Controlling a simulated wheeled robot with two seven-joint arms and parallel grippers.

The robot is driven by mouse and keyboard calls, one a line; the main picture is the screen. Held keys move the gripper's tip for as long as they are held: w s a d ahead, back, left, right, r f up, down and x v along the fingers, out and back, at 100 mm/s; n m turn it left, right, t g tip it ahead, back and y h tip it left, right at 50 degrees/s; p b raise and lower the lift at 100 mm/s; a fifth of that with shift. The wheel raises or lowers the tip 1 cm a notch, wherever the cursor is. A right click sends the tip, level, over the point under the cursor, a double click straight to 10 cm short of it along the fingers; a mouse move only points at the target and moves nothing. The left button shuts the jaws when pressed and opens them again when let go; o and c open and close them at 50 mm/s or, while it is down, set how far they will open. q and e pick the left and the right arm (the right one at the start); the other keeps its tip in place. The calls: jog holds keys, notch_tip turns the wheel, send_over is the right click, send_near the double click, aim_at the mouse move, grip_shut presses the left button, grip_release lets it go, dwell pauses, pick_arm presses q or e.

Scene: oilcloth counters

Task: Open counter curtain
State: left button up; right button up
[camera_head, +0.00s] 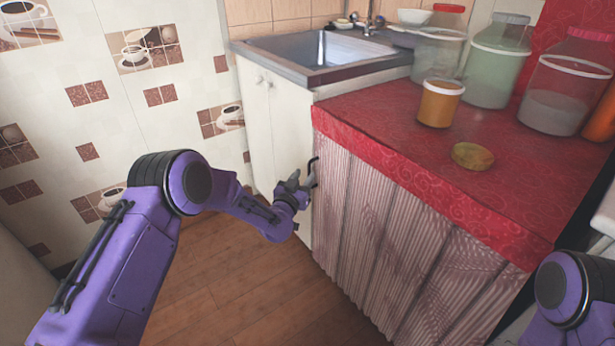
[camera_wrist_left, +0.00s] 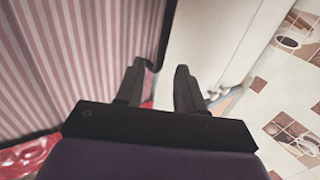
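The counter curtain (camera_head: 400,245) is pink-and-white striped and hangs closed in folds below the red counter top. It also fills the left of the left wrist view (camera_wrist_left: 75,60). My right gripper is out of view; only part of my right arm shows at lower right.
The red oilcloth counter (camera_head: 400,120) carries an orange jar (camera_head: 440,104), a round lid (camera_head: 472,156) and several large jars at the back. A white cabinet (camera_head: 285,115) with a sink (camera_head: 325,52) stands to the left. The wooden floor (camera_head: 240,285) in front is clear.

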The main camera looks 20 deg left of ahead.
aim_at(309, 169)
pick_arm(q)
jog(key=w, duration=0.4)
jog(key=shift+d+b, duration=0.15)
jog(key=shift+b, duration=0.2)
grip_shut()
